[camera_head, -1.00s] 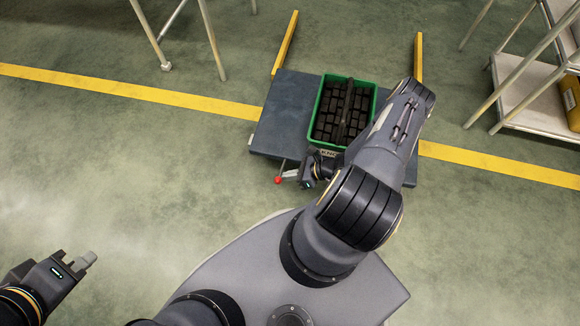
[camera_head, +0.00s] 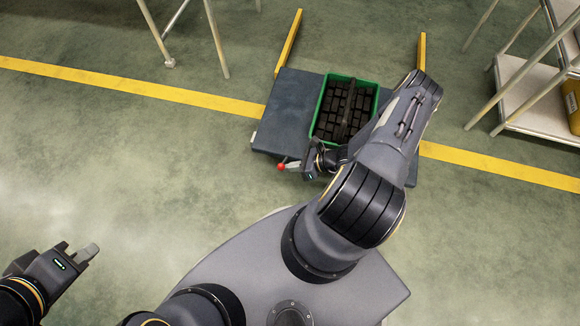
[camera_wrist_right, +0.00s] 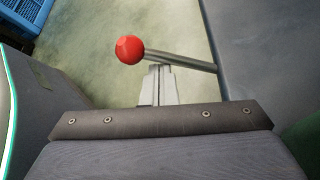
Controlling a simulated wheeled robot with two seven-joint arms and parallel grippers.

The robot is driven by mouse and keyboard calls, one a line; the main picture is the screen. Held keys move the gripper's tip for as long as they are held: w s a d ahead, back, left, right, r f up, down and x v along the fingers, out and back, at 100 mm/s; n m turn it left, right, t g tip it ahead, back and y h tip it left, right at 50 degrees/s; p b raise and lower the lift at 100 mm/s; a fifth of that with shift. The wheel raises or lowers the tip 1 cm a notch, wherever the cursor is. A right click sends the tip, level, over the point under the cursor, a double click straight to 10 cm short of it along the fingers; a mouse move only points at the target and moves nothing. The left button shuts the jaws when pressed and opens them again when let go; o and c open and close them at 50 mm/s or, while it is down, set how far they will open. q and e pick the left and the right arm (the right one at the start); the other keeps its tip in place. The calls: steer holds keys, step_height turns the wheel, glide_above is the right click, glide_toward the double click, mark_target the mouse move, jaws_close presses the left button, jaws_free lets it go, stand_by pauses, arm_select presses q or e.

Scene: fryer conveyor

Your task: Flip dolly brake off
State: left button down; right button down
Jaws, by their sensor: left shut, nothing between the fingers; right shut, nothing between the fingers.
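The dolly (camera_head: 276,122) is a dark grey platform on the floor in front of me. Its brake lever ends in a red ball (camera_head: 281,166) at the dolly's near left edge. In the right wrist view the red ball (camera_wrist_right: 129,49) sits on a grey metal rod (camera_wrist_right: 180,61) beside the dolly edge (camera_wrist_right: 268,45). My right gripper (camera_wrist_right: 159,86) is shut and empty, its fingertips just below the rod; I cannot tell whether they touch it. In the head view the right gripper (camera_head: 296,165) is close to the ball. My left gripper (camera_head: 88,252) is shut and empty over bare floor, far from the dolly.
A green crate (camera_head: 318,106) of dark blocks stands on the dolly. Two yellow posts (camera_head: 289,42) rise at its far side. Metal-legged furniture (camera_head: 538,107) stands at the right. Floor left of the dolly is clear. A blue crate (camera_wrist_right: 12,16) shows in the right wrist view.

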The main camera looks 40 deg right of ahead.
steer(key=shift+w+r, duration=0.1)
steer(key=shift+r, duration=0.1)
steer(key=s+a+r+p, duration=0.8)
steer(key=s+r, duration=0.3)
steer(key=r, duration=0.1)
steer(key=shift+s+a+r, duration=0.15)
steer(key=shift+a+r, duration=0.1)
steer(key=shift+r, duration=0.05)
stand_by(0.4)
